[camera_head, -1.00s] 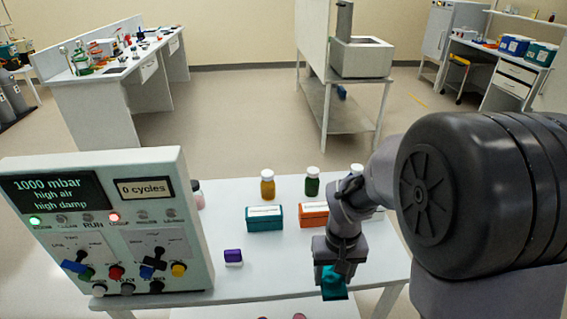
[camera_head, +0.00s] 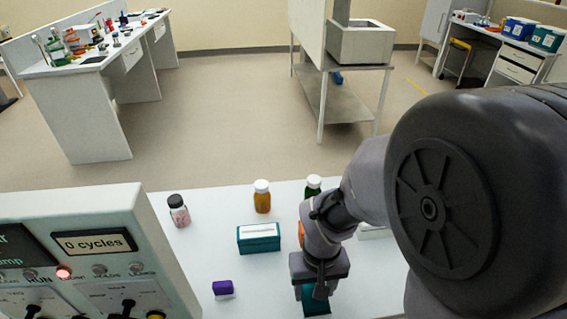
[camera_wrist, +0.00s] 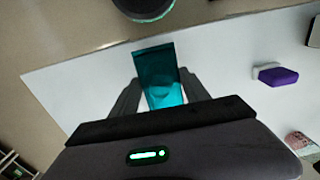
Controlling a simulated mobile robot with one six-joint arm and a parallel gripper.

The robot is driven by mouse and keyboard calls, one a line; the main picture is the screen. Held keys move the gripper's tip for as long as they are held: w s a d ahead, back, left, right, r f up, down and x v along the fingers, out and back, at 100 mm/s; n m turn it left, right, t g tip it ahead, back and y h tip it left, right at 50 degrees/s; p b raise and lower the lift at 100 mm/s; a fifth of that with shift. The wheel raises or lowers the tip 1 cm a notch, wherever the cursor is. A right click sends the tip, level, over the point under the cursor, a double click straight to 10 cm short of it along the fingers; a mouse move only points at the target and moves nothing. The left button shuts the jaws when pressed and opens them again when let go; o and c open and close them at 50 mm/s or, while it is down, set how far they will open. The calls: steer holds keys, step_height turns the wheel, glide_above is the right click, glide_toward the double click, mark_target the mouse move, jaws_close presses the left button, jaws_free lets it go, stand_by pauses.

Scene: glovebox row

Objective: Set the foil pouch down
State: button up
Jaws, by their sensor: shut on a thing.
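The foil pouch (camera_head: 316,304) is a flat teal packet hanging under my gripper (camera_head: 318,284) in the head view, at the near right part of the white table. In the wrist view the teal pouch (camera_wrist: 160,72) sticks out between the two grey fingers of my gripper (camera_wrist: 160,98), which are shut on it. The pouch shows against the white table top (camera_wrist: 215,65), near one edge. I cannot tell whether it touches the table or hangs just above it.
A purple-and-white block (camera_head: 222,289) lies left of my gripper. A teal box (camera_head: 258,238) and an orange box (camera_head: 301,234) stand behind, with bottles (camera_head: 262,197) farther back. A control panel (camera_head: 90,255) stands at left. Bare table lies between block and gripper.

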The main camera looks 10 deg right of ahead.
steer(key=w, duration=0.3)
steer(key=w+f, duration=0.1)
steer(key=w, duration=0.1)
steer(key=shift+a+b, duration=0.1)
steer(key=shift+b, duration=0.25)
steer(key=f+b, duration=0.1)
steer(key=f, duration=0.1)
steer(key=f+b, duration=0.1)
steer(key=shift+w+f+b, duration=0.25)
steer(key=shift+f+b, duration=0.1)
steer(key=shift+r, duration=0.25)
steer(key=shift+f, duration=0.25)
steer(key=o, duration=1.5)
steer(key=shift+c, duration=0.2)
steer(key=shift+r, duration=0.1)
